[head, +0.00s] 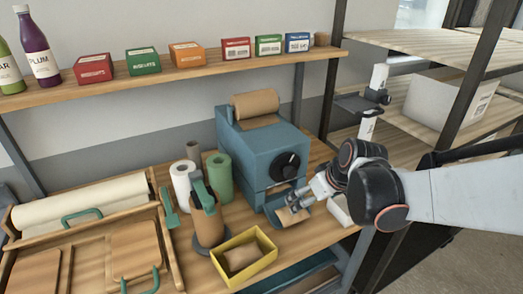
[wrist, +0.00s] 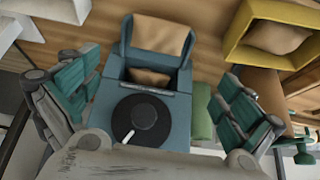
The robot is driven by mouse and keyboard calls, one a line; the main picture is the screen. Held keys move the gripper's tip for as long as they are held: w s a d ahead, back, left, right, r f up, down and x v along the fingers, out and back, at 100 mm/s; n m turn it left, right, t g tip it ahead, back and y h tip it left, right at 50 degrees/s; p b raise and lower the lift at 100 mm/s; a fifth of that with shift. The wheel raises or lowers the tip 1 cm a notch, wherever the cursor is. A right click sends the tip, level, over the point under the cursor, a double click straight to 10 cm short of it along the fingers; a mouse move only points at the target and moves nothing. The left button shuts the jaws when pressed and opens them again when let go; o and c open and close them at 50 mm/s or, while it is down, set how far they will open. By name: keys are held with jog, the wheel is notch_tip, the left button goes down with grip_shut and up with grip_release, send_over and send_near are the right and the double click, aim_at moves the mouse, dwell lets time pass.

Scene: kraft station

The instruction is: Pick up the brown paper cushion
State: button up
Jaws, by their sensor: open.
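A brown paper cushion (head: 291,216) lies on the tray at the front of the blue machine (head: 262,150). In the wrist view the cushion (wrist: 160,36) lies on the tray's blue surface, and more brown paper (wrist: 149,76) shows in the machine's opening. My gripper (head: 298,200) is just above and beside the tray, partly covering it in the head view. In the wrist view my gripper (wrist: 148,88) is open, with its green-padded fingers wide apart and nothing between them held. Another brown paper cushion (head: 240,258) lies in the yellow bin (head: 226,246), also visible in the wrist view (wrist: 240,30).
A brown paper roll (head: 256,104) sits on top of the machine. Green (head: 218,177) and white (head: 186,184) rolls and a brown roll dispenser (head: 207,220) stand to its left. A shelf of small boxes (head: 187,54) runs above. Wooden racks (head: 420,38) stand at right.

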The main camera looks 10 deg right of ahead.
jog(key=shift+b+x, duration=2.8)
jog(key=shift+x, duration=4.1)
jog(key=shift+w+d+r, duration=0.1)
jog(key=shift+d, duration=0.05)
jog(key=c, duration=0.6)
